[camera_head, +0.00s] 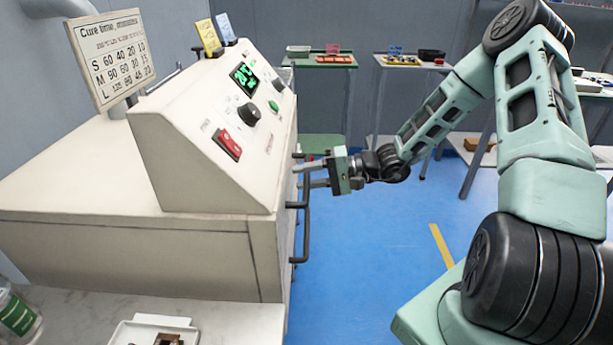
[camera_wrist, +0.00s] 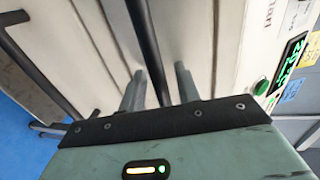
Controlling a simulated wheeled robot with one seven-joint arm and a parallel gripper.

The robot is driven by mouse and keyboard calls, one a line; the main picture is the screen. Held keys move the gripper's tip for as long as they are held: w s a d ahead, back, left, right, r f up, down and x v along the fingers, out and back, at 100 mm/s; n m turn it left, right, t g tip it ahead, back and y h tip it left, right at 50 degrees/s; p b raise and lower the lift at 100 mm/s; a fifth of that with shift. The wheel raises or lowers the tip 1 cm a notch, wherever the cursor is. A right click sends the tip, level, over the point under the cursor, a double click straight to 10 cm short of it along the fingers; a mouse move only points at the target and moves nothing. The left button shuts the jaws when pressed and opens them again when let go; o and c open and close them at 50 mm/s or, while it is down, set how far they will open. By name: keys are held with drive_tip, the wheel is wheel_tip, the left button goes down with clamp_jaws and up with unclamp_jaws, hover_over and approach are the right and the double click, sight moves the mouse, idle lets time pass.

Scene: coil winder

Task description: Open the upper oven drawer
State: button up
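The beige oven (camera_head: 215,165) fills the left of the head view, its front face turned right toward my gripper. The upper drawer handle, a dark bar (camera_wrist: 147,45), runs between my two grey fingers in the wrist view. My gripper (camera_head: 312,175) is at the oven front below the control panel, fingers pointing at it, one on each side of the bar. Gaps show between bar and fingers, so it is open. A lower dark handle (camera_head: 306,235) also shows in the wrist view (camera_wrist: 40,62). The upper drawer appears shut; its edges are partly hidden.
A cure-time sign (camera_head: 110,58) stands on the oven. The sloped panel holds a red switch (camera_head: 228,144), knobs and a green display. Side tables (camera_head: 320,62) stand behind. Blue floor (camera_head: 380,265) right of the oven front is clear. A white tray (camera_head: 125,335) sits in front.

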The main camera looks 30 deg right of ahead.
clamp_jaws()
drive_tip(key=shift+d, duration=0.1)
drive_tip(key=f+p+v, duration=0.1)
drive_tip(key=f+v, duration=0.2)
drive_tip(key=v, duration=1.2)
drive_tip(key=d+f+p+v, duration=0.1)
drive_tip(key=f+v, duration=0.2)
drive_tip(key=v, duration=1.3)
drive_tip(key=shift+s+d, duration=0.25)
drive_tip(key=shift+s, duration=0.3)
drive_tip(key=shift+f, duration=0.1)
unclamp_jaws()
